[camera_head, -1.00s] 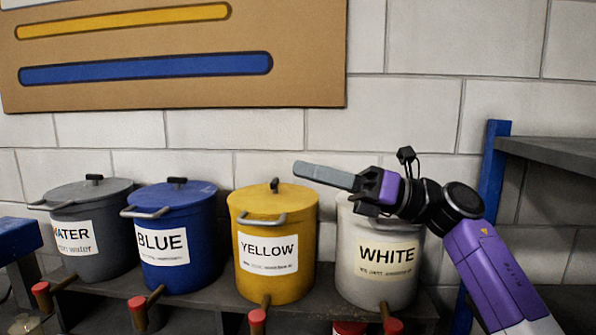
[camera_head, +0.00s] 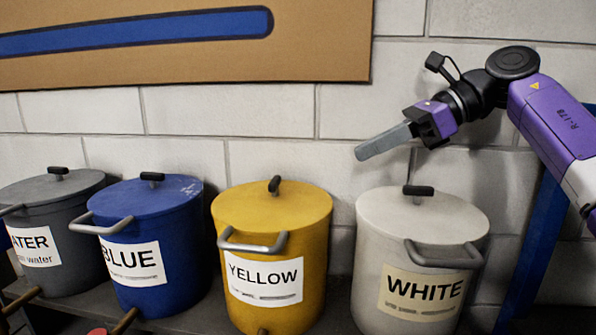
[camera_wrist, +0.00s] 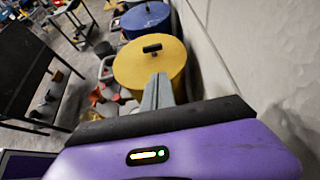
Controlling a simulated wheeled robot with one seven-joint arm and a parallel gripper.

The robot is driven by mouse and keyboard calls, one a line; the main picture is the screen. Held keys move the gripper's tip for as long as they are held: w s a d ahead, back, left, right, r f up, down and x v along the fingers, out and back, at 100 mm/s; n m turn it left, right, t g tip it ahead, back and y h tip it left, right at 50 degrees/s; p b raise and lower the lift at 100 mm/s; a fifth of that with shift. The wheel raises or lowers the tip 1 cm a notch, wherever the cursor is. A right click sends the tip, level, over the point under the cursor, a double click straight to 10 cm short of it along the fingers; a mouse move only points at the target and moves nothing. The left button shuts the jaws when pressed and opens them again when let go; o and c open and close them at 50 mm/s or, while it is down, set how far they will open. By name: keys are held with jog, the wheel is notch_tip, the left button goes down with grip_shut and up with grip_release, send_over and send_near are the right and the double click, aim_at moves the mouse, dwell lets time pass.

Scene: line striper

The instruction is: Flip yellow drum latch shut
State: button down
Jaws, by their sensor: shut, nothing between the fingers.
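The yellow drum (camera_head: 305,245) stands on the shelf between the blue and white drums, with a "YELLOW" label on its front. Its lid (camera_head: 245,203) is on and has a black knob. A grey metal bail latch (camera_head: 252,246) shows at the upper front rim, above the label. My gripper (camera_head: 362,153) is shut and empty, its long grey fingers together. It is in the air above and right of the yellow drum, near the white drum's lid, apart from both.
The white drum (camera_head: 375,245) stands right of the yellow one, the blue drum (camera_head: 180,240) left, and the grey water drum (camera_head: 75,265) further left. Each has a similar metal bar. A block wall (camera_head: 270,150) rises close behind.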

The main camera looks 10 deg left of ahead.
jog(key=p, duration=0.4)
send_near(280, 181)
jog(key=x, duration=0.5)
jog(key=shift+f, duration=0.25)
jog(key=shift+a+f, duration=0.15)
jog(key=shift+a, duration=0.4)
